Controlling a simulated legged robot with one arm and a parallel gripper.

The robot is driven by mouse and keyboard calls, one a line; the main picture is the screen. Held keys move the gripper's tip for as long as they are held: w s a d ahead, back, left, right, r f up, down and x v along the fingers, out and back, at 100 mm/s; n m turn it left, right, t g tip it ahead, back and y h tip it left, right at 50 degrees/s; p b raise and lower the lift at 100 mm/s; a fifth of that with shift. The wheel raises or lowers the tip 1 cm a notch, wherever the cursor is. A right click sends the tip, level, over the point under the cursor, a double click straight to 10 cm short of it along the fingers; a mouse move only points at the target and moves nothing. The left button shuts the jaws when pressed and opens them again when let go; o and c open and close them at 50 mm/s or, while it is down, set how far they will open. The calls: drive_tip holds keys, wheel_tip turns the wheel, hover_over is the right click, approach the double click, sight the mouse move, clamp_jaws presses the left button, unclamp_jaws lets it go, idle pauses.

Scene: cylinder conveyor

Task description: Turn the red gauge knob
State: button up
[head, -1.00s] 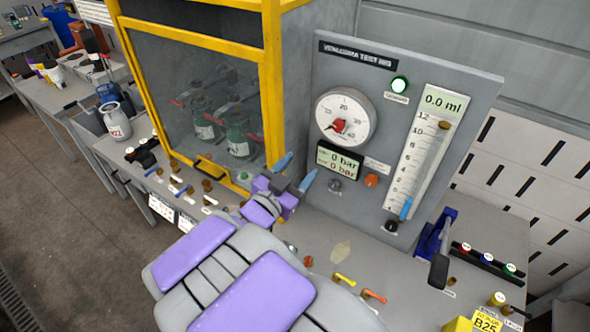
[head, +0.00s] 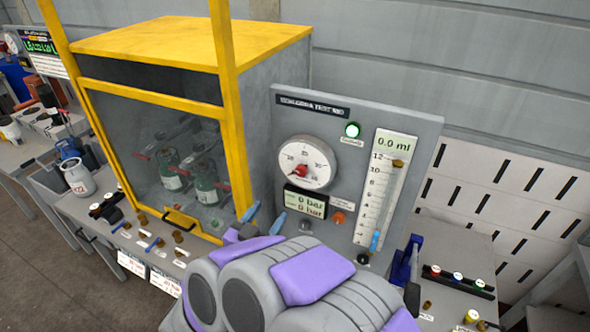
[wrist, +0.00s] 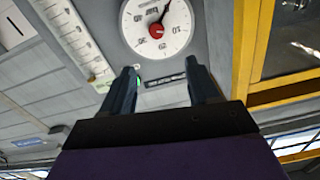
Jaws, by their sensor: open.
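The red gauge knob (head: 299,171) sits at the centre of a round white dial (head: 318,153) on the grey test panel (head: 262,120). It also shows in the wrist view as a red knob (wrist: 156,30) at the top, on an upside-down dial with a dark needle. My gripper (head: 266,217) is in front of the panel, below and left of the dial in the head view. In the wrist view its two dark fingers (wrist: 161,72) are spread apart with nothing between them. The knob appears beyond the fingertips, apart from them. My purple and grey arm hides the panel's lower front.
A yellow-framed glass cabinet (head: 232,110) with green bottles stands left of the panel. Below the dial are a display (head: 304,203) reading 0 bar and an orange button (head: 338,217). A tube scale (head: 386,190) is on the right. Valves and small knobs line the bench front.

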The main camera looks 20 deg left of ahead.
sight(299, 172)
drive_tip(key=shift+s+d+p, duration=0.1)
drive_tip(key=shift+s+p, duration=0.2)
drive_tip(key=shift+p, duration=0.6)
drive_tip(key=w, duration=0.5)
drive_tip(key=w+d, duration=0.1)
drive_tip(key=w, duration=1.1)
drive_tip(key=shift+w+d+b, duration=0.15)
drive_tip(key=shift+b, duration=0.15)
drive_tip(key=c, duration=1)
drive_tip(key=shift+m+b, duration=0.4)
drive_tip(key=shift+m, duration=0.3)
drive_tip(key=shift+c, duration=0.2)
drive_tip(key=o, duration=1)
drive_tip(key=shift+o, duration=0.2)
